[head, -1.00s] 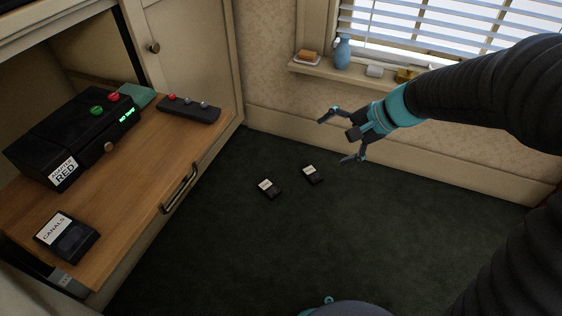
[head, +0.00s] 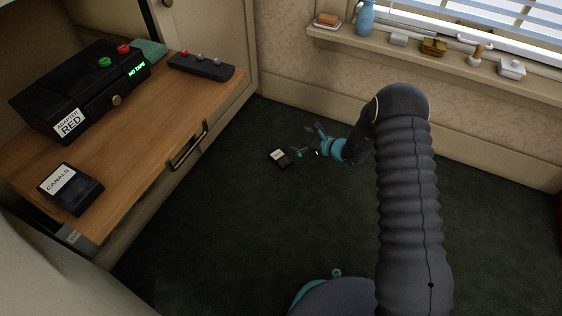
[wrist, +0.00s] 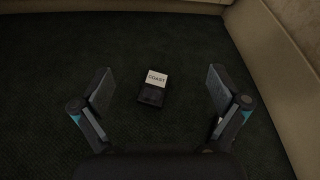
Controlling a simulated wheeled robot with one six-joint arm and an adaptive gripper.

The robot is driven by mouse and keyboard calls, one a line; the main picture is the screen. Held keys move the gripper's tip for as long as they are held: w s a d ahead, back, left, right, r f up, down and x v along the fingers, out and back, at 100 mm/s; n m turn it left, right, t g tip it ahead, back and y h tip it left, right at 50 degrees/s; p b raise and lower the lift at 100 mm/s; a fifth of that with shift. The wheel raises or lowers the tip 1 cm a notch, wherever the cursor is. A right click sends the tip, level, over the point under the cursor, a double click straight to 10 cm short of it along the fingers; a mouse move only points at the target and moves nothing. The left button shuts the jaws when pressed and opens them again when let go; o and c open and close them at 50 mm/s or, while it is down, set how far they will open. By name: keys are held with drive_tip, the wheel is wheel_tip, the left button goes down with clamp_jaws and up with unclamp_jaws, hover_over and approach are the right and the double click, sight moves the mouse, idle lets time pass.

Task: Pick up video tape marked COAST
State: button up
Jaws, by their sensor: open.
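The video tape marked COAST (wrist: 153,88) lies flat on the dark carpet in the wrist view, black with a white label. It is between the lines of my two fingers and beyond them, with no finger touching it. My gripper (head: 303,141) is open and empty, low over the carpet in the head view. One small tape (head: 280,158) with a white label shows at its left; its label is too small to read. A second floor tape is not visible there now, and my gripper covers about that place.
A wooden shelf (head: 150,130) at left holds a tape marked CANALS (head: 70,188), a black player marked RED (head: 80,90) and a button panel (head: 201,65). A drawer handle (head: 188,147) juts over the floor. A wall with a windowsill (head: 440,62) stands behind. Carpet in front is clear.

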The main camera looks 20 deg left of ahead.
drive_tip(key=f+m, duration=0.1)
drive_tip(key=f, duration=0.4)
drive_tip(key=f+m+t, duration=0.1)
drive_tip(key=f+m, duration=0.1)
drive_tip(key=f, duration=0.3)
drive_tip(key=f+m+t+h, duration=0.1)
drive_tip(key=f, duration=0.4)
drive_tip(key=shift+s+d+f+b, duration=0.1)
drive_tip(key=shift+s+f+b, duration=0.05)
drive_tip(key=shift+s+b, duration=0.2)
drive_tip(key=b, duration=0.2)
approach(278, 155)
drive_tip(key=shift+m, duration=0.3)
drive_tip(key=x, duration=0.4)
drive_tip(key=shift+f, duration=0.2)
drive_tip(key=shift+b+x, duration=0.4)
drive_tip(key=shift+x, duration=2)
drive_tip(key=shift+w+a+f, duration=0.15)
drive_tip(key=shift+w+a, duration=0.05)
drive_tip(key=shift+a, duration=0.25)
drive_tip(key=c, duration=1.3)
